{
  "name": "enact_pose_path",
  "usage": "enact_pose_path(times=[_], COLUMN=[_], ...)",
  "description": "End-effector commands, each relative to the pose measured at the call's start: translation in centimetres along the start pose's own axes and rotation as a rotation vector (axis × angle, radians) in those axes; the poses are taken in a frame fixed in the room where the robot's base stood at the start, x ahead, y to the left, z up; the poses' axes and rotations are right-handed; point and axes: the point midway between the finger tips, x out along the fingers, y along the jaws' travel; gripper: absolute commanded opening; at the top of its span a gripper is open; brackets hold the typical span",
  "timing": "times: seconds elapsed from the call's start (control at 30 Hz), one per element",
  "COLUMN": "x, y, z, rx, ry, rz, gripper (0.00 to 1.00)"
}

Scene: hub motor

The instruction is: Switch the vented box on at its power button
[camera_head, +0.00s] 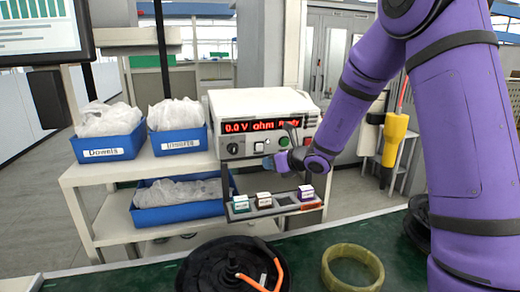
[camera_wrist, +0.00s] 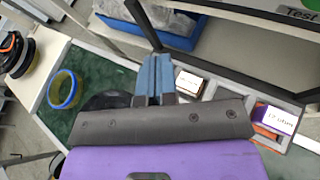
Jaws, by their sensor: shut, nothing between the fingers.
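The white vented box (camera_head: 222,107) stands on the upper shelf of the rack in the head view. Its red display (camera_head: 262,124) is lit and reads "0.0 V ohm" and a less clear word. Below it are a black knob (camera_head: 232,148), a pale square button (camera_head: 258,147) and a green round button (camera_head: 283,142); no power label is readable. My gripper (camera_head: 267,163) is in front of the box's lower edge, below the buttons; touching or apart cannot be told. Its blue-grey fingers (camera_wrist: 152,80) are together and empty in the wrist view.
Blue bins (camera_head: 108,148) with bagged parts stand left of the box. A tray of small labelled boxes (camera_head: 241,204) hangs below it. A black hub motor (camera_head: 215,265) with orange cable and a yellow-green ring (camera_head: 352,270) lie on the green table (camera_head: 310,245).

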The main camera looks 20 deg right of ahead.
Motion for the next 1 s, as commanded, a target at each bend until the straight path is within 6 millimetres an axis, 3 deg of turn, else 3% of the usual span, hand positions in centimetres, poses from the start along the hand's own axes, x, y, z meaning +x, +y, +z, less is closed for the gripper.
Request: enact_pose_path(times=[0.27, 1.0], x=[-0.3, -4.5], y=[0.2, 3.3], z=[-0.2, -3.3], rx=[0.0, 0.001], ry=[0.001, 0.0], rz=[0.0, 0.0], gripper=[0.0, 0.0])
